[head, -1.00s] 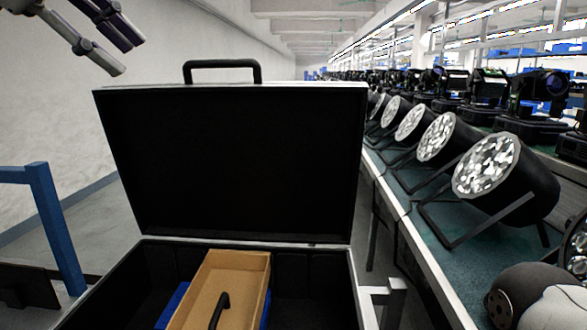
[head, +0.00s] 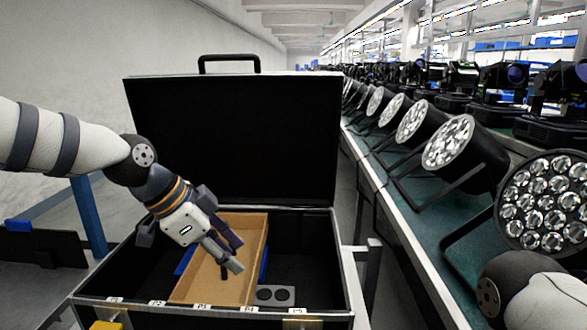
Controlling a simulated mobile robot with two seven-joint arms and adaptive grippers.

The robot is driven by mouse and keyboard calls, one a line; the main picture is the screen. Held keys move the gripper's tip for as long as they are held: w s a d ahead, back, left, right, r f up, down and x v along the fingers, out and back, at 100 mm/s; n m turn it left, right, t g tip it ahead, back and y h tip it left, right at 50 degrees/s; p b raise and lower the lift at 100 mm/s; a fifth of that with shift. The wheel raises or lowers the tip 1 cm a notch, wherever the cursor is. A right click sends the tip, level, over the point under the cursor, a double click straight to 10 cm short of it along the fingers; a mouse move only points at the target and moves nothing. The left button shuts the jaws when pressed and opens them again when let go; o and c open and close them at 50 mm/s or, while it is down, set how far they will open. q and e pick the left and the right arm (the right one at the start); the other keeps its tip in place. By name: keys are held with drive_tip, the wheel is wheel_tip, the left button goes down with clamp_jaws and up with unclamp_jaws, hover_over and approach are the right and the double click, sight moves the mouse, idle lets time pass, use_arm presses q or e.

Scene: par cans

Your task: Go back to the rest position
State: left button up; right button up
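My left gripper (head: 238,256) reaches in from the left over the open black case (head: 342,262). Its two fingers point down and right, with a gap between their tips. They are above a brown cardboard box (head: 248,286) inside the case. A small dark handle-like part (head: 224,272) in the box shows just below the fingers, partly covered; I cannot tell whether they touch it. I see nothing held between the fingers. My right arm shows only as a part at the lower right, and its gripper is out of view.
The case lid (head: 235,140) stands upright behind the box. Numbered labels run along the front rim. Blue material (head: 184,262) shows beside the box. Par cans (head: 450,143) line the green bench (head: 410,215) at right. A blue frame (head: 88,215) stands at left.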

use_arm(q)
drive_tip(key=s+f+n+g+y, duration=0.15)
drive_tip(key=s+f+n, duration=0.25)
drive_tip(key=s+f, duration=0.85)
drive_tip(key=s+f+n+g, duration=0.2)
drive_tip(key=s+f+n, duration=0.2)
drive_tip(key=s+f, duration=0.8)
drive_tip(key=s+a+f+n+g+y, duration=0.1)
drive_tip(key=s+a+f+n+y, duration=0.1)
drive_tip(key=s+a, duration=0.3)
drive_tip(key=s+a+f+n+g+y, duration=0.1)
drive_tip(key=s+a+f+n, duration=0.3)
drive_tip(key=s, duration=1)
drive_tip(key=shift+a+f+n+y, duration=0.3)
drive_tip(key=shift+a+f+y, duration=0.2)
drive_tip(key=shift+a, duration=0.6)
